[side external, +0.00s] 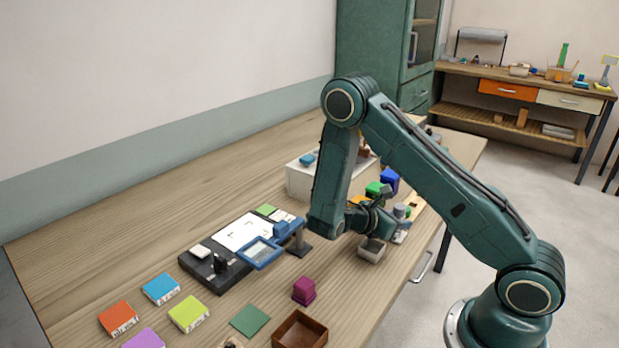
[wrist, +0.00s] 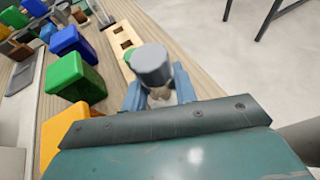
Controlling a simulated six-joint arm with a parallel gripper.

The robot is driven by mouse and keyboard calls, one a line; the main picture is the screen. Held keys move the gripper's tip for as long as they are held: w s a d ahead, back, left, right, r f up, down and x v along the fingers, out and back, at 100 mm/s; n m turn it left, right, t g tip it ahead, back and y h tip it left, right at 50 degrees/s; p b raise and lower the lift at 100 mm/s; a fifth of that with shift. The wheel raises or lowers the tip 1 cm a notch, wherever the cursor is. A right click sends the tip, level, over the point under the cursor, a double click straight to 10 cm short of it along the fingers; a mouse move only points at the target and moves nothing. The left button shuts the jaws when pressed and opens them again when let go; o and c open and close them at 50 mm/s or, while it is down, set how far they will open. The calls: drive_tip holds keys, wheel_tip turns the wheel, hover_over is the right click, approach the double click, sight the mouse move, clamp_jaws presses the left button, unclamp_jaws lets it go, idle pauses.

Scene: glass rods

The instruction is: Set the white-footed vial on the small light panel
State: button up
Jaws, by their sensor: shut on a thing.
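My gripper (wrist: 160,97) is shut on a vial with a grey cap (wrist: 152,66) in the wrist view, its blue fingers on either side of the pale body below the cap. The vial's foot is hidden, so I cannot see its colour. In the side view my gripper (side external: 383,217) is at the right part of the bench, above a small grey box; the vial is too small there to make out surely. A bright white panel (side external: 240,234) lies on a black base left of my gripper, and seems to be the light panel.
A blue-framed magnifier (side external: 260,253) stands at the panel's front edge. Blue (wrist: 72,44) and green (wrist: 75,78) blocks and a wooden holed rack (wrist: 117,42) are close to my gripper. Coloured boxes (side external: 160,289) and a brown tray (side external: 300,330) lie in front. The bench's back left is clear.

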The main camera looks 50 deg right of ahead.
drive_tip(key=shift+f, duration=0.15)
drive_tip(key=o, duration=1)
drive_tip(key=v, duration=1.2)
drive_tip(key=shift+w, duration=0.1)
drive_tip(key=shift+r, duration=0.25)
drive_tip(key=s+a+r+m+t+y, duration=0.3)
drive_tip(key=s+r+m+y, duration=0.1)
drive_tip(key=r, duration=0.2)
drive_tip(key=s+a+r+m+t+y, duration=0.4)
drive_tip(key=s+r+m, duration=0.1)
drive_tip(key=r, duration=0.1)
drive_tip(key=s+a+r+m+t+y, duration=0.3)
drive_tip(key=s+a+r+m+y, duration=0.1)
drive_tip(key=s+r, duration=0.1)
drive_tip(key=shift+s+a+r+m+t, duration=0.1)
drive_tip(key=shift+r+m+t, duration=0.05)
drive_tip(key=shift+r, duration=0.3)
drive_tip(key=shift+s+r+m+t, duration=0.1)
drive_tip(key=shift+r+m+t, duration=0.05)
drive_tip(key=shift+r, duration=0.3)
